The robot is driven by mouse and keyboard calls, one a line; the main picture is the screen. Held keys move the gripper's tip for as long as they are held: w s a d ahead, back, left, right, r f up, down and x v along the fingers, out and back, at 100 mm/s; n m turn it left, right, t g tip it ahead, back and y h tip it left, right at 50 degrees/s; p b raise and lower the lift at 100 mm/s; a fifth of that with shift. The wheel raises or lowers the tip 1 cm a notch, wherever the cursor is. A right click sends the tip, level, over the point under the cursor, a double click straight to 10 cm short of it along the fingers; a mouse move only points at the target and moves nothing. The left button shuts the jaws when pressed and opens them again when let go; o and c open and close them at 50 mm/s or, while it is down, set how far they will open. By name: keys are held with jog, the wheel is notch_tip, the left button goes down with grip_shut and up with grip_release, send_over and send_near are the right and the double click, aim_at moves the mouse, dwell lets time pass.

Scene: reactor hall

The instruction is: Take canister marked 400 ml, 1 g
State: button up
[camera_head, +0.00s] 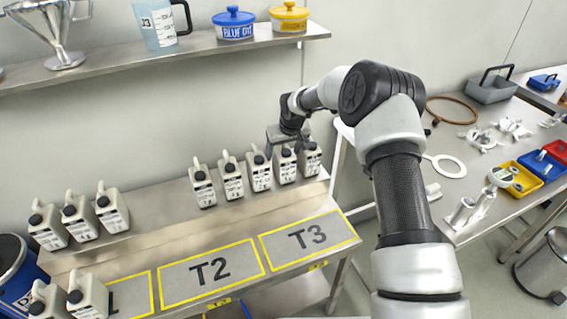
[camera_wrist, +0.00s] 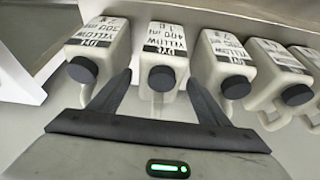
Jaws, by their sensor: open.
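The canister marked DYE YELLOW, 400 ml, 1 g (camera_wrist: 162,45) is white with a dark cap and stands in the middle of the wrist view, its label upside down there. My gripper (camera_wrist: 160,84) is open, with one finger toward each side of this canister and its cap between them. I cannot tell whether the fingers touch it. In the head view my gripper (camera_head: 290,143) is at the right end of a row of several canisters, over the second from the right (camera_head: 285,168), which looks like the same one.
A canister marked 300 ml (camera_wrist: 100,42) stands close on one side, another yellow-dye canister (camera_wrist: 222,58) on the other. More canisters (camera_head: 80,218) stand at the left. The lower ledge with T2 (camera_head: 210,271) and T3 (camera_head: 307,237) is clear. A wall shelf (camera_head: 190,50) is above.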

jog(key=shift+c, duration=0.4)
grip_shut()
jog(key=shift+r, duration=0.1)
